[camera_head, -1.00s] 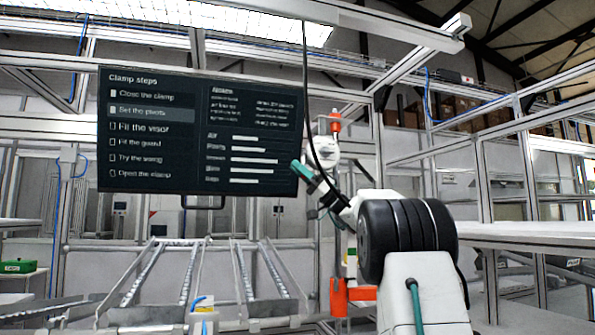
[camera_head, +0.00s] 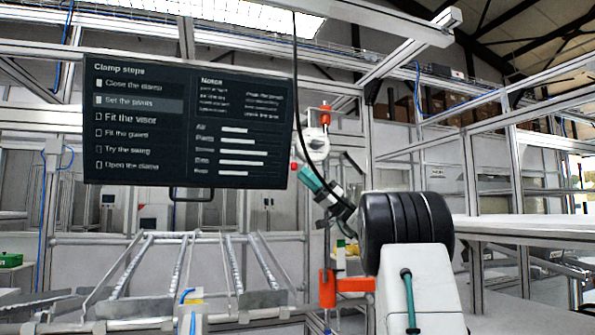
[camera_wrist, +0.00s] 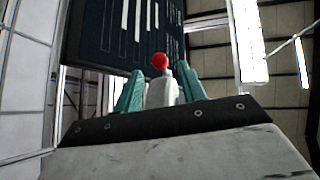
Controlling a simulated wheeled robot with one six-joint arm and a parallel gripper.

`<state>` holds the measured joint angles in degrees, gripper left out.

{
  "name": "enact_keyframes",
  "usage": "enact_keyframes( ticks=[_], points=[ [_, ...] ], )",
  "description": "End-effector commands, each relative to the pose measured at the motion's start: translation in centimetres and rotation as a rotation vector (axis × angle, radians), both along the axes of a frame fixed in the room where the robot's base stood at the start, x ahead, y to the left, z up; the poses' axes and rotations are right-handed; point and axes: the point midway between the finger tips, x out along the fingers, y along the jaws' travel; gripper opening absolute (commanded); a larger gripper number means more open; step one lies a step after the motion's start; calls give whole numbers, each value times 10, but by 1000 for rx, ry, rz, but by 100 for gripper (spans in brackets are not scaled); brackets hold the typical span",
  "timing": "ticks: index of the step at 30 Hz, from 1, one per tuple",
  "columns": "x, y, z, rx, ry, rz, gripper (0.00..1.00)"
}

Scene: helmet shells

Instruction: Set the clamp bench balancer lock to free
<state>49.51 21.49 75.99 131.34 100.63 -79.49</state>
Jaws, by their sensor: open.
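The balancer (camera_head: 316,143) is a white rounded body below a red fitting on a hanging cable, right of the screen in the head view. A small red knob (camera_head: 293,167) shows at its lower left, just beyond my gripper's tips; I take it for the lock's knob. In the wrist view the red ball knob (camera_wrist: 160,61) shows above a pale stub, between the teal fingers. My gripper (camera_head: 306,173) points up and left, below the balancer; it also shows in the wrist view (camera_wrist: 162,82). It is open. Contact with the knob cannot be told. The lock's setting is not readable.
A dark screen (camera_head: 188,125) listing clamp steps hangs left of the gripper. A red bracket (camera_head: 345,284) on an upright stands below. Sloped metal rails (camera_head: 180,270) fill the lower left. A pale bench (camera_head: 530,228) lies right.

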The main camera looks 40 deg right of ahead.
Motion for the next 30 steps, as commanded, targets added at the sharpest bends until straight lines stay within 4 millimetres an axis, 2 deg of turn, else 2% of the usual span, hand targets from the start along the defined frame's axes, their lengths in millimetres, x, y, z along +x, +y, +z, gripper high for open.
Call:
enact_keyframes(
  ticks=[9,10,14,16,20,23,26,30],
  points=[
    [-3,-3,-3,0,-1,1,41],
    [-3,-3,-3,0,-1,1,35],
    [-6,-1,0,2,29,10,0],
    [-11,1,6,9,87,29,0],
    [-26,10,20,49,294,75,0],
    [-42,17,31,121,511,93,0],
    [-63,24,40,241,743,78,0],
    [-97,28,48,491,1020,-7,0]
  ],
)
